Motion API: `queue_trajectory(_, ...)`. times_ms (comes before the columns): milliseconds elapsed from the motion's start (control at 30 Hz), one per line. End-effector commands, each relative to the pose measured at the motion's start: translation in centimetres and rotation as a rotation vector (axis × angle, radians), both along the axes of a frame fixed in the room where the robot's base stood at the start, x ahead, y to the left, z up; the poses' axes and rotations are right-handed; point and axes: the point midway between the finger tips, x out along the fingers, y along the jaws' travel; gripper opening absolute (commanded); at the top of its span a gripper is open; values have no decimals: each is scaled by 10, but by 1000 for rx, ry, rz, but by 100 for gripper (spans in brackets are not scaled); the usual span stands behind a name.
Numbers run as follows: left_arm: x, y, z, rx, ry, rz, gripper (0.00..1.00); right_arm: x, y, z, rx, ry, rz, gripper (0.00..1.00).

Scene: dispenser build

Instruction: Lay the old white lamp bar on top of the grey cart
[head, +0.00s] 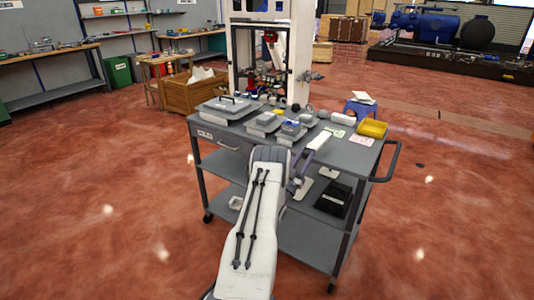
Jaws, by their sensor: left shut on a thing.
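The grey cart (352,155) stands in front of me, with several things on its top. My left arm reaches up from the bottom of the head view, and its bent elbow hides part of the cart's near edge. My left gripper (311,154) is beyond the elbow, at the cart's near side. It is shut on the white lamp bar (321,140), which appears as a short pale strip over the cart top. I cannot tell whether the bar touches the top. Part of the bar may be hidden by the gripper. My right gripper is out of view.
Grey lidded cases (224,108) and smaller grey boxes (263,123) line the cart's far and left parts. A yellow tray (373,129) and a pink card (361,140) lie at the right. A black box (333,200) is below. The near right top looks bare.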

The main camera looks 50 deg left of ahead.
Motion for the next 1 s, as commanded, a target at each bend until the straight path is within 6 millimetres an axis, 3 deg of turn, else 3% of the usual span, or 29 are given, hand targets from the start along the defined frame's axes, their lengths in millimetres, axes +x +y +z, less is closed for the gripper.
queue_trajectory(267, 12, 1, -7, 3, -3, -4, 0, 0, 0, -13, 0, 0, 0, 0)
queue_trajectory(1000, 73, 18, -36, 3, -6, 0, 0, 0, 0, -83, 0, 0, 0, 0)
